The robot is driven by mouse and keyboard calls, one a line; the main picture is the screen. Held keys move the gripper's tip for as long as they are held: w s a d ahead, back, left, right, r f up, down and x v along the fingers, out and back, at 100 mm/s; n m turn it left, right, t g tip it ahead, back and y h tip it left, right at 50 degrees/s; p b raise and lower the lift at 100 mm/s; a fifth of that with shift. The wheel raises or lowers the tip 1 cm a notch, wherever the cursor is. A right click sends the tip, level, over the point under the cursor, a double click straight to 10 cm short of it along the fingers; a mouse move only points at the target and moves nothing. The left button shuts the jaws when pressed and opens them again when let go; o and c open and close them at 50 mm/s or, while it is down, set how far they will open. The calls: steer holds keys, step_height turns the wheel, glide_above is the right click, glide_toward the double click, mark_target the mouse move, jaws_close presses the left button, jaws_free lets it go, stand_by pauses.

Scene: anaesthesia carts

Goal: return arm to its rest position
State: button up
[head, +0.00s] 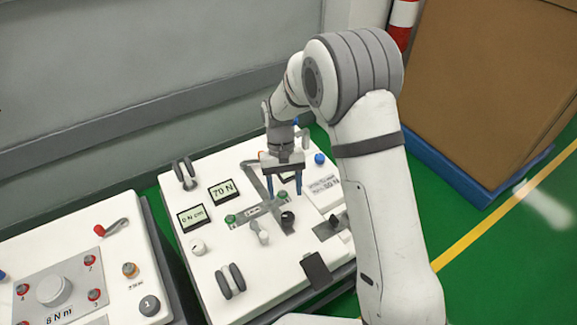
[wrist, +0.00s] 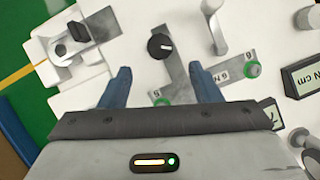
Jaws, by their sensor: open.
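My arm (head: 368,170) rises from the lower right of the head view and bends down over a white cart top (head: 190,265). My gripper (head: 285,188) points down above the panel, its two blue fingers apart with nothing between them. In the wrist view the blue fingers of my gripper (wrist: 162,85) stand wide apart. A black knob (wrist: 160,46) shows beyond and between them. The same black knob (head: 287,219) is just below the fingers in the head view. The gap between fingertips and panel is hard to judge.
The panel carries displays reading 70 N (head: 222,191) and 0 N cm (head: 192,217), plus handles (head: 230,281) and a blue knob (head: 320,159). A second cart (head: 80,240) stands left. A large brown box (head: 490,85) on a blue pallet (head: 450,175) stands right. Green floor lies between.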

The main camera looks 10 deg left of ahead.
steer(key=s+d+r+m+t+y+p, duration=0.1)
steer(key=s+d+r+t+p, duration=0.15)
steer(key=d+r, duration=0.55)
steer(key=s+d+r+m+t+p, duration=0.1)
steer(key=s+d+r+p, duration=0.3)
steer(key=r, duration=0.8)
steer(key=s+d+r+m+t+p, duration=0.1)
steer(key=s+d+r+t+p, duration=0.2)
steer(key=s+d+r, duration=0.6)
steer(key=shift+s+d+r+m+p, duration=0.35)
steer(key=shift+s+d+p, duration=0.25)
steer(key=shift+s+p, duration=0.3)
